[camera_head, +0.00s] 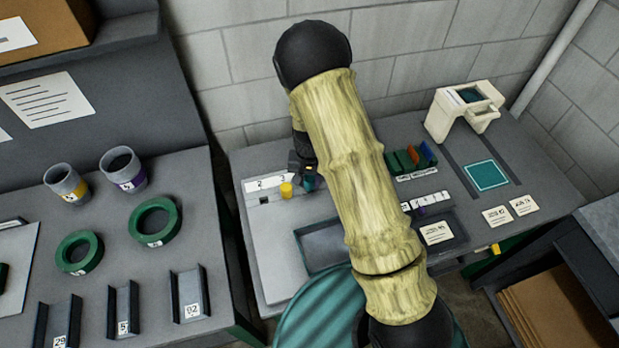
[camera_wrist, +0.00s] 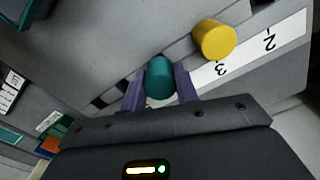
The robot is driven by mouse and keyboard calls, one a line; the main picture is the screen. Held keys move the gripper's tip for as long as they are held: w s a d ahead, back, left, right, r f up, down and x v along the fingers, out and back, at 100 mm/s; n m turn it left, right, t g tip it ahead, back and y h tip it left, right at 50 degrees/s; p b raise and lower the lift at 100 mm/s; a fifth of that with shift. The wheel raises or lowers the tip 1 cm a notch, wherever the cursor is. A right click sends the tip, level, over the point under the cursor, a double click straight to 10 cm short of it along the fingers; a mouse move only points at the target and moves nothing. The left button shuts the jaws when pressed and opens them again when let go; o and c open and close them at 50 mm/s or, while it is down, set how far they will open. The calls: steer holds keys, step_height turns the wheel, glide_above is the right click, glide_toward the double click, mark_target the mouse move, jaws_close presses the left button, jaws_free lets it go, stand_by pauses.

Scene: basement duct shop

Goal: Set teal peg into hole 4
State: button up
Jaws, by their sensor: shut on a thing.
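The teal peg (camera_wrist: 160,78) is held between the two purple fingers of my gripper (camera_wrist: 159,88), which is shut on it. In the head view the teal peg (camera_head: 309,183) shows just below my gripper (camera_head: 304,172), partly hidden by my arm. A yellow peg (camera_wrist: 213,38) stands beside the number 3 on the white label strip (camera_wrist: 252,50); it also shows in the head view (camera_head: 286,190). The teal peg is over the board on the side of 3 away from 2. The number 4 and its hole are hidden; I cannot tell whether the peg's lower end is in a hole.
An empty square hole (camera_head: 264,199) shows near the 2. A shallow grey tray (camera_head: 322,245) lies in front. Several coloured pieces (camera_head: 411,158) stand in a rack to the right, with a white device (camera_head: 463,108) beyond. The block wall is close behind.

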mark_target(310, 177)
steer(key=shift+f, duration=0.15)
steer(key=shift+d+f+b, duration=0.1)
steer(key=shift+f+b, duration=0.25)
steer(key=shift+f, duration=0.1)
steer(key=shift+f, duration=0.2)
steer(key=o, duration=1)
steer(key=shift+w, duration=0.1)
steer(key=shift+o, duration=0.2)
step_height(310, 177, up, 17)
steer(key=b, duration=0.2)
steer(key=shift+r, duration=0.2)
